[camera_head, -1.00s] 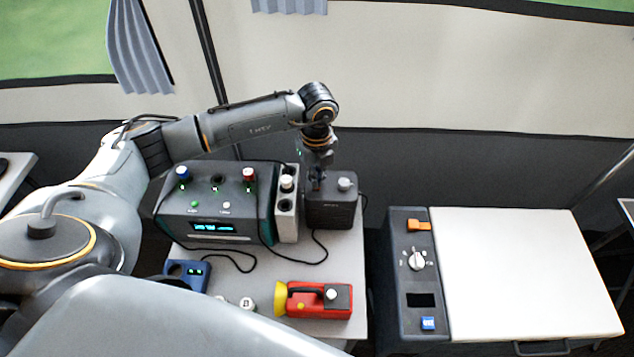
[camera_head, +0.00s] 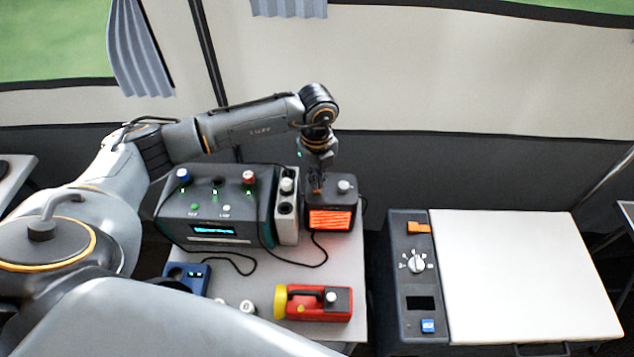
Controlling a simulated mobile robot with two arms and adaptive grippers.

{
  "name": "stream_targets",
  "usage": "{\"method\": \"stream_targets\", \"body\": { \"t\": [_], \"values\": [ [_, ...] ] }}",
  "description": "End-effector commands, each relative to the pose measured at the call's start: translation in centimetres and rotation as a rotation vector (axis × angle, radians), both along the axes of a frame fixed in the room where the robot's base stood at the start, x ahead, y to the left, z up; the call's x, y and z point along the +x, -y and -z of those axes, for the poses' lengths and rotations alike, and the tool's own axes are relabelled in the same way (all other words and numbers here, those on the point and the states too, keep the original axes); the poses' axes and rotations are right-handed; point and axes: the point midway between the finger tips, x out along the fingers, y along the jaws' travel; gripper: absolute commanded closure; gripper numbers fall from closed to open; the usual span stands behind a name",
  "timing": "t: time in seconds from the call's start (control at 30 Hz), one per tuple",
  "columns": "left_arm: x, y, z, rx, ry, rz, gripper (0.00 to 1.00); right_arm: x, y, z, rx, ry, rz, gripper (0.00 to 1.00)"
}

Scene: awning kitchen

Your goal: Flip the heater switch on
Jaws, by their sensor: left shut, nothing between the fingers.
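The heater (camera_head: 346,204) is a small dark box at the back right of the small table. Its front face glows with orange bars. A grey knob (camera_head: 344,187) sits on its top right. My left gripper (camera_head: 317,188) is shut and empty, pointing down at the top left of the heater, where a small orange-red spot shows by the fingertips. The switch is mostly hidden by the fingers, and I cannot tell if they touch it. My right gripper is not in view.
A teal-grey control box (camera_head: 212,208) and a white socket strip (camera_head: 287,218) stand left of the heater, with black cables in front. A red flashlight (camera_head: 314,302) and a blue device (camera_head: 187,277) lie nearer. A white-topped cabinet (camera_head: 525,270) stands right.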

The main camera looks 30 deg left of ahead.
Motion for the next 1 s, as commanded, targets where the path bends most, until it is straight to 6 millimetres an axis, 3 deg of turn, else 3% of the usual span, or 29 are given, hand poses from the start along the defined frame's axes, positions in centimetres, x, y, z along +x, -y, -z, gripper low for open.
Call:
{"method": "stream_targets", "body": {
  "t": [0.6,1.0],
  "values": [
    [0.1,0.0,-5.4,0.001,0.003,0.000,1.00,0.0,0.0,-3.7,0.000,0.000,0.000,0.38],
    [0.1,0.0,-5.6,0.000,0.001,0.000,1.00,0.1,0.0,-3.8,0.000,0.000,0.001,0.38]
  ]
}}
